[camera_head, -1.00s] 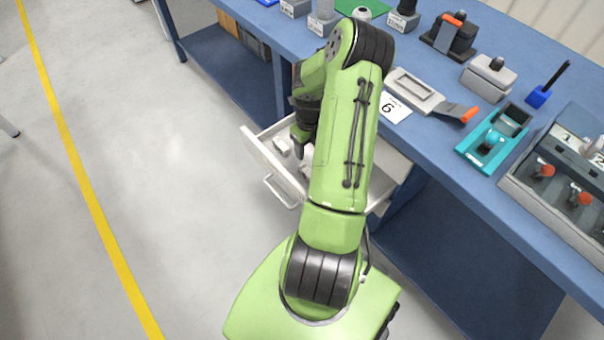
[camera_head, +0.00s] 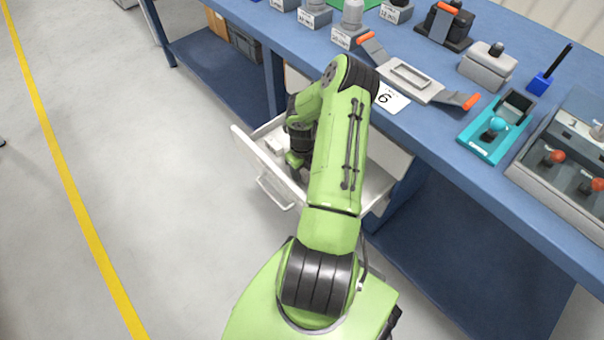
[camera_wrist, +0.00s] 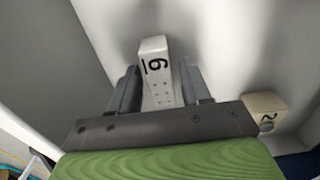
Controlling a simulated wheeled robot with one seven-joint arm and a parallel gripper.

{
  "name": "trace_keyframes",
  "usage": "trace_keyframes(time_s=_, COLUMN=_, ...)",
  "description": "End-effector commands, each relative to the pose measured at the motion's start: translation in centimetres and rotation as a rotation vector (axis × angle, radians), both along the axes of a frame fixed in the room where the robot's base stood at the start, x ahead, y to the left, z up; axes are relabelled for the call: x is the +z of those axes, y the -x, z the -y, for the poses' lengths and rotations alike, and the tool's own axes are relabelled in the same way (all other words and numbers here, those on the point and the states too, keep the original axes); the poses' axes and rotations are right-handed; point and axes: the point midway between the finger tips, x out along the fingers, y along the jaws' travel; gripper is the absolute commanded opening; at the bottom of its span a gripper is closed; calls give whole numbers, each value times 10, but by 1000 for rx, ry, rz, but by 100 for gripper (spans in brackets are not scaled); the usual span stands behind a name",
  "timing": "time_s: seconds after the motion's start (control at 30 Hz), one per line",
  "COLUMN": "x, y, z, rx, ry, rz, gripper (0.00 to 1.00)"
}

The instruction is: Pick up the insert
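A white insert (camera_wrist: 154,62) marked with a black underlined digit, 6 or 9, stands in the open drawer (camera_head: 268,186). In the wrist view my gripper (camera_wrist: 161,78) is open, with one dark finger on each side of this insert. Narrow gaps seem to show between fingers and insert; contact is not clear. A second, beige insert marked 2 (camera_wrist: 265,111) is to the right of the gripper, partly hidden by it. In the head view my arm hides most of the drawer's inside, and the gripper's fingertips cannot be made out.
The drawer's walls stand close around my gripper. Above is the blue workbench (camera_head: 452,119) with a number 6 card (camera_head: 388,98), a grey fixture with orange-tipped handles (camera_head: 412,80) and a teal fixture (camera_head: 490,135). The floor at left is clear.

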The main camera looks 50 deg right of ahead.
Motion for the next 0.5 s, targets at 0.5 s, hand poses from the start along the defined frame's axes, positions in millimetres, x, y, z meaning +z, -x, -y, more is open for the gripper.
trace_keyframes(time_s=0.5, x=3, y=0, z=0, rx=0, ry=0, rz=0, gripper=1)
